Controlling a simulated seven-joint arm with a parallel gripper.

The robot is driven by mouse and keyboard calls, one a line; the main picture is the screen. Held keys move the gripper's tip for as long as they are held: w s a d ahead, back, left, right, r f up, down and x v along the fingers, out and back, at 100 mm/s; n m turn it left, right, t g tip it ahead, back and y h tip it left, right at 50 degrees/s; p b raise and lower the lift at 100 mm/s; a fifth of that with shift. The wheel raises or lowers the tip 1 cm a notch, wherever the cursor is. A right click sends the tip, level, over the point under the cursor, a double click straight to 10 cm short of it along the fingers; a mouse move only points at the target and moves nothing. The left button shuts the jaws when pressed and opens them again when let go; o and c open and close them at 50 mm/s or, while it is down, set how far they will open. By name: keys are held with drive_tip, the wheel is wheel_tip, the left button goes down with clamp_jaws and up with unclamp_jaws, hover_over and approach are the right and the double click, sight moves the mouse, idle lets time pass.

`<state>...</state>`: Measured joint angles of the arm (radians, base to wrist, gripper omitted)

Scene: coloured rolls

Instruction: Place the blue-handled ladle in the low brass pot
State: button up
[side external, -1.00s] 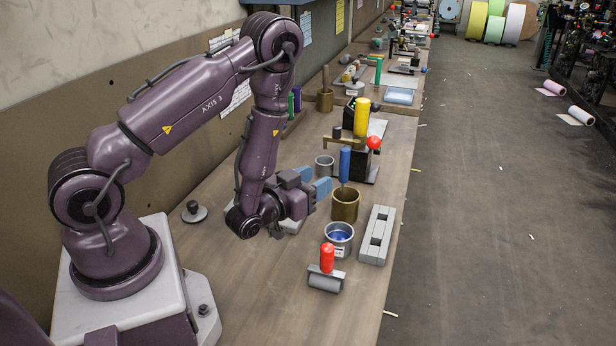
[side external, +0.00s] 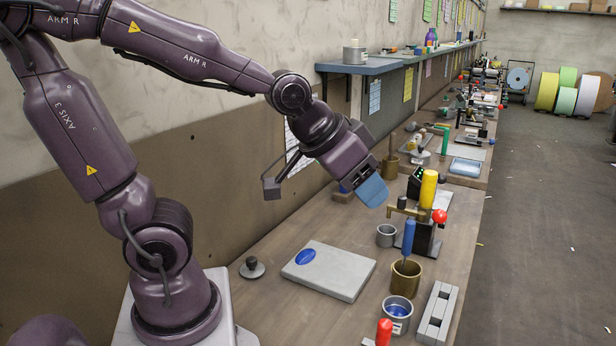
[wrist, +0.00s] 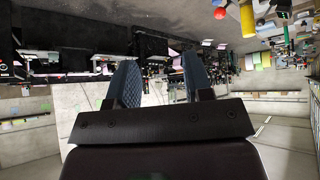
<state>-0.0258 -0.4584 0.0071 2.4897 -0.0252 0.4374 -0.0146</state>
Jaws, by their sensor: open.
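The ladle's blue handle (side external: 408,238) stands nearly upright, its lower end inside a low brass pot (side external: 405,284) on the bench. The ladle's bowl is hidden in the pot. My gripper (side external: 371,190) is raised well above the bench, up and to the left of the ladle and apart from it. In the wrist view my gripper (wrist: 158,72) shows two blue fingers spread apart with nothing between them.
A grey slab (side external: 335,275) with a blue patch lies left of the pot. A tin of blue liquid (side external: 397,312), a grey cup (side external: 386,236), a slotted grey block (side external: 438,313) and a yellow-handled device (side external: 428,190) stand close around it. Another brass pot (side external: 390,168) stands farther back.

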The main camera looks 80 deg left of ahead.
drive_tip(key=s+r+g, duration=0.2)
drive_tip(key=s, duration=0.6)
drive_tip(key=shift+s+d+m, duration=0.15)
drive_tip(key=shift+d+m, duration=0.2)
drive_tip(key=shift+m, duration=0.05)
